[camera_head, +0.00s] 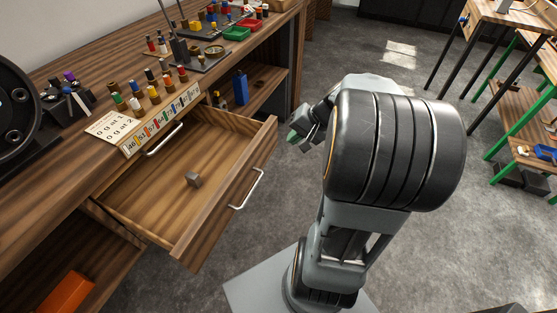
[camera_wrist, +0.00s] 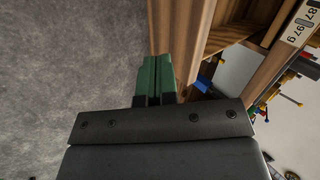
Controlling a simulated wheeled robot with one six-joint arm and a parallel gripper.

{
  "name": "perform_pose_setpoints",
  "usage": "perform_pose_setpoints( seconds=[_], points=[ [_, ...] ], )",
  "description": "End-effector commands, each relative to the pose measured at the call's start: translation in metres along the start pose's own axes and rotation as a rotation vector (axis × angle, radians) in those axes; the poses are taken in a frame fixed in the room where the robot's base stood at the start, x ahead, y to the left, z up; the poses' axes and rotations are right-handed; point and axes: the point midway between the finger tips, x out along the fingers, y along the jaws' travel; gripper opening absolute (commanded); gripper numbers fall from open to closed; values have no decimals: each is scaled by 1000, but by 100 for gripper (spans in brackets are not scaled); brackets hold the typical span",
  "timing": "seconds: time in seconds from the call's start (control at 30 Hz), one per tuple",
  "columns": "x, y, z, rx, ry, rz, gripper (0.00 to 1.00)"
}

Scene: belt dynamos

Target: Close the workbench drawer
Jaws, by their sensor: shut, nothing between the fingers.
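The workbench drawer (camera_head: 225,200) stands pulled out from the wooden bench, with its bare inside showing in the head view. A pale bar handle (camera_head: 247,190) is on its front, and a small grey block (camera_head: 193,179) lies inside it. My gripper (camera_head: 292,136) is to the right of the drawer's far front corner, apart from it in the head view. In the wrist view my gripper's green fingers (camera_wrist: 156,75) are together and empty. A wooden panel (camera_wrist: 183,30), seemingly the drawer front, shows just past them; contact cannot be told. My arm hides part of the floor.
The bench top (camera_head: 110,75) holds several coloured pegs, trays and a number strip (camera_head: 160,118). A blue item (camera_head: 240,88) stands on a shelf behind the drawer. An orange box (camera_head: 66,293) is low at left. Grey floor (camera_head: 400,240) is open at right.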

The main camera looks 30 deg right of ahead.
Motion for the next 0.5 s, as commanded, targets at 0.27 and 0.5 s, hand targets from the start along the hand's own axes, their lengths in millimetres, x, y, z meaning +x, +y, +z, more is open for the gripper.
perform_pose_setpoints(
  seconds=[0.27,0.5],
  points=[
    [18,66,-46,161,104,-163,0],
    [43,68,-55,178,117,-184,0]
  ],
)
